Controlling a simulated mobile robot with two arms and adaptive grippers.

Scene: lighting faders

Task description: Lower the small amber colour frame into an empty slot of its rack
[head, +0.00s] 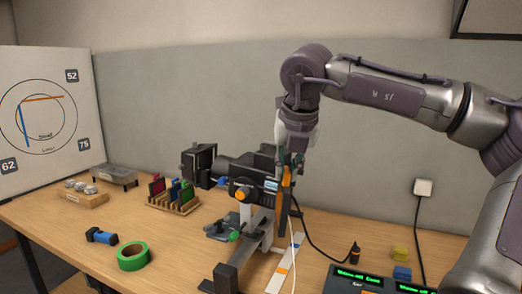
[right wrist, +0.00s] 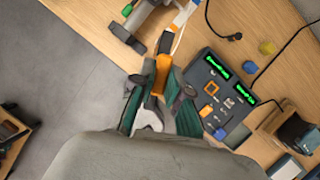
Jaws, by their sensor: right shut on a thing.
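My right gripper (head: 288,172) hangs fingers-down at the middle of the head view, in front of the grey wall panel. It is shut on the small amber colour frame (head: 286,178), seen nearly edge-on as a narrow orange piece. In the right wrist view the amber frame (right wrist: 162,72) shows between the green-sided fingers of the gripper (right wrist: 160,88). The wooden rack (head: 185,209) stands on the table, left of the gripper and well apart from it. It holds several coloured frames, including red, blue and green ones; empty slots are too small to tell. My left gripper is out of view.
A black stage lamp (head: 235,168) on a stand is between rack and gripper. Green tape (head: 133,256) and a blue tool (head: 101,236) lie at front left. A lighting console (head: 365,282) is front right. A board with circles (head: 45,120) stands far left.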

